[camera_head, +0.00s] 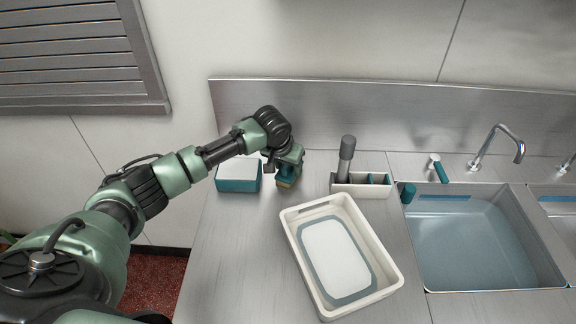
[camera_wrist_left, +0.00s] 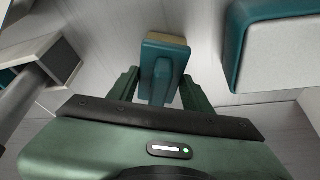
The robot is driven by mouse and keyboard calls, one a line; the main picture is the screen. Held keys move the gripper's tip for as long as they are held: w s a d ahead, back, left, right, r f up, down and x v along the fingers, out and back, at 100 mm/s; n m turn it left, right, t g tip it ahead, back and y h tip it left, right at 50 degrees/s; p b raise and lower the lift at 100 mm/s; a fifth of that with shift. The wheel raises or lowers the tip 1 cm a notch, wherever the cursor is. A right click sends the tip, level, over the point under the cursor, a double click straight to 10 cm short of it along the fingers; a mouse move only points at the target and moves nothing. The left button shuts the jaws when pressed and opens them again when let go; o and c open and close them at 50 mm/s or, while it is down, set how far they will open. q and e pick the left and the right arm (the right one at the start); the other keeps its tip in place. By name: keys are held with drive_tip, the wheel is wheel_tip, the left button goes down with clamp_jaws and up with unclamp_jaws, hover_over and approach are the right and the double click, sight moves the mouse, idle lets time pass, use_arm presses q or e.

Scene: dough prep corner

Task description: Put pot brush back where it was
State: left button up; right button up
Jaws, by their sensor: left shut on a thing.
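The pot brush, a teal block with a tan layer (camera_wrist_left: 165,65), sits between the two green fingers of my left gripper (camera_wrist_left: 160,88) in the left wrist view. In the head view my left gripper (camera_head: 287,172) is shut on it over the back of the steel counter, and the brush (camera_head: 286,182) shows as a small teal and tan piece below the fingers. I cannot tell whether it touches the counter. A white caddy (camera_head: 345,189) stands to the right of the gripper, with a grey-handled tool (camera_head: 346,155) upright in its left part. My right gripper is not in view.
A teal box with a white top (camera_head: 238,184) stands just left of the gripper. A white tub (camera_head: 388,262) with a grey-rimmed white board inside stands in front of the caddy. The sink (camera_head: 470,245) is at the right. The counter's left front is clear.

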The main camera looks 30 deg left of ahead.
use_arm(q)
drive_tip(key=o, duration=1.5)
drive_tip(key=shift+f, duration=0.1)
drive_tip(key=shift+o, duration=0.2)
drive_tip(key=b+v, duration=0.1)
drive_tip(key=v, duration=1.1)
drive_tip(key=shift+b, duration=0.35)
